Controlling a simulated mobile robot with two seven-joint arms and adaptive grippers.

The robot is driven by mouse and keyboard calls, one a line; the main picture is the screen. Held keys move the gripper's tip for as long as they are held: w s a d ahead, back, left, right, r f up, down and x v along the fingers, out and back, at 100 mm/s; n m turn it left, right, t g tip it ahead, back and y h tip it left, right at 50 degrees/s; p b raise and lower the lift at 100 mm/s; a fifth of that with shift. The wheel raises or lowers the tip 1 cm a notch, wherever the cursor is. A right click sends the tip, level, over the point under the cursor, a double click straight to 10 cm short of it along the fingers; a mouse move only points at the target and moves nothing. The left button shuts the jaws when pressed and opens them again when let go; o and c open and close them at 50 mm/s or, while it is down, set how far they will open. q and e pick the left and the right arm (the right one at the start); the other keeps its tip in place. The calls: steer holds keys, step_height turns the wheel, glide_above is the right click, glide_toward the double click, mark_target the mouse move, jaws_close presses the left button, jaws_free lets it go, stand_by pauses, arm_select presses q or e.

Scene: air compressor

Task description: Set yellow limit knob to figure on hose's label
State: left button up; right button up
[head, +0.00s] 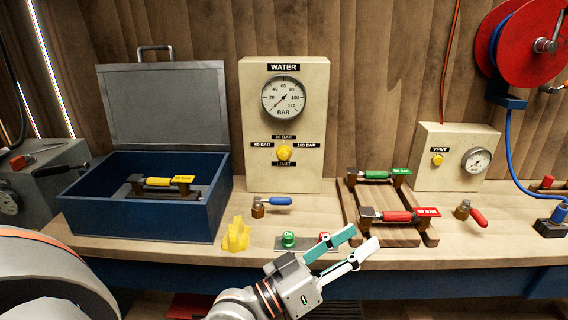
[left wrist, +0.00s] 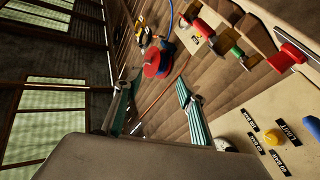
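The yellow limit knob (head: 284,152) is on the cream WATER panel (head: 250,120), below its gauge (head: 283,99). Small black BAR labels sit above, left and right of it, with LIMIT below; its pointing direction is too small to tell. The knob also shows in the left wrist view (left wrist: 272,140). A red-handled hose piece (head: 395,216) on the wooden rack has a red BAR tag (head: 427,211), its figure hard to read. Green (head: 375,175) and yellow (head: 160,182) pieces also have tags, too small to read. My left gripper (head: 364,236) is open and empty, in front of the rack, below and right of the knob.
A blue open-lidded box (head: 150,224) stands left. A yellow knob-like piece (head: 236,235), a blue-handled valve (head: 272,205) and a green ON button (head: 288,239) are on the bench front. The VENT box (head: 455,145) and red hose reel (head: 525,45) are right.

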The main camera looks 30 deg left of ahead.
arm_select(q)
steer(key=w+a+r+n+t+y, duration=0.3)
steer(key=a+r+n+y, duration=0.35)
steer(key=n, duration=0.35)
steer(key=w+a+r+n+t+y, duration=0.2)
steer(key=a+r+n+t+y, duration=0.2)
steer(key=a+r+n+y, duration=0.45)
steer(key=w+a+f+n+g+y, duration=0.5)
steer(key=a+f+n+g, duration=0.15)
steer(key=n, duration=0.55)
steer(key=n+g, duration=0.3)
steer(key=n, duration=0.1)
glide_toward(284, 156)
steer(key=shift+w+a+r+h, duration=0.4)
steer(key=shift+w+a+r, duration=0.05)
steer(key=shift+r, duration=0.1)
steer(key=shift+w+a+f+g, duration=0.15)
steer(key=shift+w+a+g, duration=0.2)
steer(key=shift+w, duration=0.15)
steer(key=b+x, duration=0.1)
steer(key=x, duration=0.5)
steer(key=shift+w+a, duration=0.15)
steer(key=shift+w, duration=0.1)
steer(key=c, duration=1.1)
